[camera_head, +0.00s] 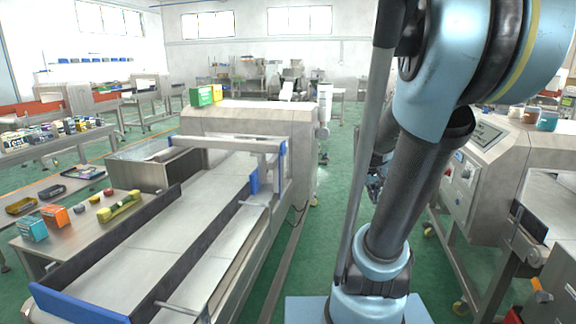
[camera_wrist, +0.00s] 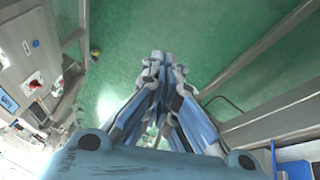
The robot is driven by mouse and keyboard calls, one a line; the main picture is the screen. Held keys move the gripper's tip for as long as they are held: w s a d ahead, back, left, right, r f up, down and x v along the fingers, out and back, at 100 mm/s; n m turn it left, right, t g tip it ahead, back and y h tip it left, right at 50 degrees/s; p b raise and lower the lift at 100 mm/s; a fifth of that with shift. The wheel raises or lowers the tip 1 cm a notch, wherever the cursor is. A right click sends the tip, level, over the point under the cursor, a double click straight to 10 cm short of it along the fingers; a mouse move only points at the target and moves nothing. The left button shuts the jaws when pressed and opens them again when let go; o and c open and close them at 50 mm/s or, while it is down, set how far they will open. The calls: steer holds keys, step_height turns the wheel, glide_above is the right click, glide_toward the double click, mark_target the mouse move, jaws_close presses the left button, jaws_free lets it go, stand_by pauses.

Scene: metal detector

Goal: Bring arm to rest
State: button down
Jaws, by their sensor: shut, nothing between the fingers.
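My gripper (camera_wrist: 160,62) shows in the wrist view, its blue-grey fingers meeting at the tips with nothing between them. It hangs over open green floor, between a machine cabinet on the left and metal frame bars on the right. In the head view my blue and dark grey arm rises at the right of centre and folds over at the top. Part of my gripper (camera_head: 375,185) shows behind the arm there; the rest of it is hidden.
A conveyor (camera_head: 190,245) with blue-ended rails runs along the left. A side table (camera_head: 75,235) holds several small items. A metal cabinet (camera_head: 478,150) with a control panel stands close on the right. The green floor (camera_wrist: 215,50) below my gripper is clear.

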steer(key=s+a+f+y, duration=0.1)
steer(key=s+a+f, duration=0.1)
steer(key=s+a, duration=0.3)
steer(key=s+a+f+g+y, duration=0.1)
steer(key=s+a, duration=0.4)
steer(key=s, duration=0.6)
step_height(320, 180, down, 2)
steer(key=shift+a+f+g+y, duration=0.2)
steer(key=shift+g+y, duration=0.1)
steer(key=shift+y, duration=0.3)
steer(key=shift+d, duration=0.15)
